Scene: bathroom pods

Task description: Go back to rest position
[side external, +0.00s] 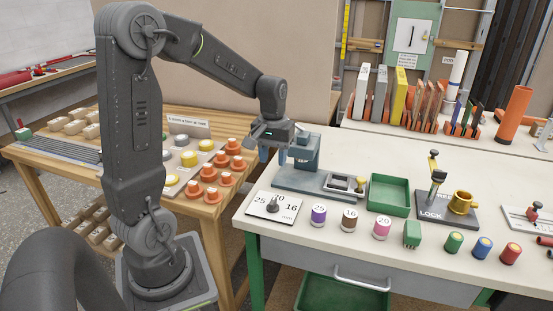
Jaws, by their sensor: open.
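My gripper (272,152) hangs from my bent arm at the left end of the white workbench (430,256). It points down and is open, with nothing seen between its fingers. It is in front of and left of a blue-grey block (304,150) on a grey-blue base plate (300,181). Whether it touches the block cannot be told from this view.
A dial plate (270,206) and several colored cylinders (381,227) line the bench front. A green tray (389,194) and a brass-cup fixture (461,202) stand to the right. A wooden table (150,120) with orange and yellow parts is behind my arm.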

